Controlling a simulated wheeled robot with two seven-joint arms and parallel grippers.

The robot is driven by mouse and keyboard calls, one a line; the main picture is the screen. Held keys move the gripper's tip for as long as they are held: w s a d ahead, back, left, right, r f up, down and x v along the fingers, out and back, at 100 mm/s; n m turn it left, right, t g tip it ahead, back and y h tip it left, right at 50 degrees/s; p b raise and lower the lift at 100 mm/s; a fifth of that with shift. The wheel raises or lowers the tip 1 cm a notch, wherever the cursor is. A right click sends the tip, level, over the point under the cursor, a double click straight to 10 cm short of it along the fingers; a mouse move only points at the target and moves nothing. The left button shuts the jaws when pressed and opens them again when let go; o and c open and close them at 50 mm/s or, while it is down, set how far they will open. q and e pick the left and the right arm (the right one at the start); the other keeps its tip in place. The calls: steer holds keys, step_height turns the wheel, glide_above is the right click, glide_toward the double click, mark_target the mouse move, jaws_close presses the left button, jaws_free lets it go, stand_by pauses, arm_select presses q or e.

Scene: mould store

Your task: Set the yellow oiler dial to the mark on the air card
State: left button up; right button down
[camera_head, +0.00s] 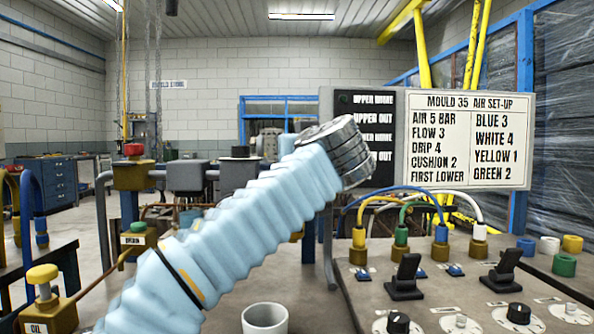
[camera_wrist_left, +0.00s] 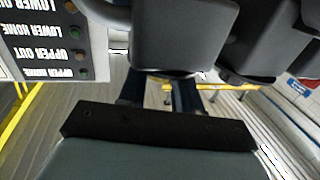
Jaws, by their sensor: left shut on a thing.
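The yellow oiler dial (camera_head: 42,274) sits on a brass-coloured body labelled OIL at the left edge in the head view. Its setting is not readable. The air card (camera_head: 473,142), headed MOULD 35 AIR SET-UP, stands upright at the right and reads DRIP 4 among its lines. My left arm crosses the middle in a pale blue sleeve, well to the right of the oiler. Its wrist hides the gripper in the head view. In the left wrist view part of my left gripper (camera_wrist_left: 157,125) shows as a dark bar. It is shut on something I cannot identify. My right gripper is out of view.
A panel (camera_head: 440,295) with black levers, knobs and coloured hoses fills the right foreground. A white cup (camera_head: 265,319) stands at the bottom middle. A green drain knob (camera_head: 138,227) and a red knob (camera_head: 134,150) rise near the left. A dark indicator board (camera_wrist_left: 40,40) shows upside down in the wrist view.

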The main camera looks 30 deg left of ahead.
arm_select(q)
steer(key=shift+s+a+f+m+t+h+b, duration=0.1)
steer(key=shift+m+t+h+b, duration=0.15)
steer(key=shift+m+t+h, duration=0.25)
steer(key=shift+s+a+f+m+t+h+b, duration=0.1)
steer(key=shift+m+t+h+b, duration=0.15)
steer(key=shift+m+t+h, duration=0.25)
steer(key=shift+a+r+m+t+h, duration=0.15)
steer(key=shift+m+t+h, duration=0.45)
steer(key=shift+h, duration=0.6)
steer(key=m+t+h, duration=0.1)
steer(key=m+h, duration=0.1)
steer(key=h, duration=0.1)
steer(key=shift+r, duration=0.1)
steer(key=shift+m+t+h+p, duration=0.3)
steer(key=shift+m+h+p, duration=0.2)
steer(key=shift+m+h, duration=0.4)
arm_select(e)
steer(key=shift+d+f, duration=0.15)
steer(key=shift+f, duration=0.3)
arm_select(q)
steer(key=o, duration=1)
steer(key=shift+o, duration=0.2)
steer(key=shift+s, duration=0.15)
